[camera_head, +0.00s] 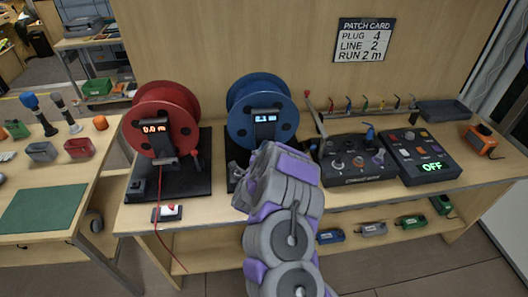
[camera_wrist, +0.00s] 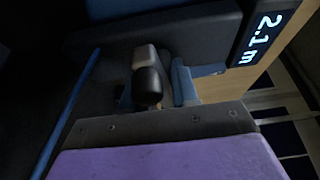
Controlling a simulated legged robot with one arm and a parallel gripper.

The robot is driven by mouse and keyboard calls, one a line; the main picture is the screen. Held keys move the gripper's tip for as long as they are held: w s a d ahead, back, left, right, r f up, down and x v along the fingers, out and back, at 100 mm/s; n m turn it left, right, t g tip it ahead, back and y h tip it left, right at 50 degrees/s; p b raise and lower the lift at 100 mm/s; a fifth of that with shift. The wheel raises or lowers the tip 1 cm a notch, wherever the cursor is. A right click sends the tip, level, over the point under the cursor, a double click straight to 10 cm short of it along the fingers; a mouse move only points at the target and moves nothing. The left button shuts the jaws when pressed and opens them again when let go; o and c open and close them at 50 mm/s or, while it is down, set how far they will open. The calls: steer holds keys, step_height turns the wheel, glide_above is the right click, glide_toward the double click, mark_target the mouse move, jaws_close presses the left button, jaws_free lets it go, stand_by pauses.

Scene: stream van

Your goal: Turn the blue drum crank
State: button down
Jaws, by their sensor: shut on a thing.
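The blue drum (camera_head: 245,92) stands upright on a dark base on the bench, and its lit display (camera_head: 265,118) faces me. The display reads 2.1 m in the wrist view (camera_wrist: 263,38). My grey and purple gripper (camera_head: 242,167) is in front of the drum's lower part and hides much of the base and the crank. In the wrist view, a dark crank handle (camera_wrist: 148,86) with a pale end sits at the jaw, beside a blue part. My gripper is shut on the crank handle; the exact contact is dark and partly hidden.
A red drum (camera_head: 163,112) with a 0.0 m display stands at the left, with a red cable hanging from its front. Control panels (camera_head: 357,160) stand to the right. A patch card (camera_head: 363,41) reads plug 4, line 2, run 2 m.

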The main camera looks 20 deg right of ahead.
steer(key=shift+f, duration=0.25)
steer(key=c, duration=1.2)
jaws_free()
steer(key=shift+o, duration=0.8)
steer(key=shift+r, duration=0.15)
steer(key=p+v, duration=0.1)
steer(key=v, duration=1.6)
steer(key=shift+a, duration=0.3)
steer(key=shift+s, duration=0.1)
